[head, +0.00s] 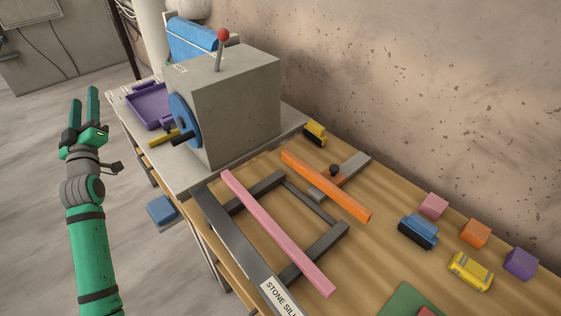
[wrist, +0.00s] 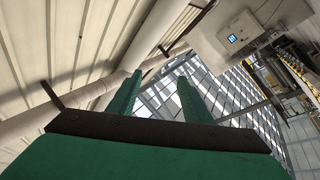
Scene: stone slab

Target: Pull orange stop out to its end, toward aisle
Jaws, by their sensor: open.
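The orange stop (head: 326,185) is a long orange bar lying at an angle on the wooden bench, right of the grey machine block. A grey metal slide (head: 355,169) with a black knob (head: 334,170) crosses beside it. My gripper (head: 85,103) is at the left of the head view, raised over the floor beside the bench, fingers pointing up. It is open and empty, well apart from the orange stop. In the wrist view my green fingers (wrist: 158,97) stand apart, with only ceiling and wall behind them.
A pink bar (head: 275,231) lies on a dark metal frame (head: 318,255), left of the orange stop. The grey block (head: 238,105) carries a blue wheel and a red-tipped lever. Open floor lies left of the bench.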

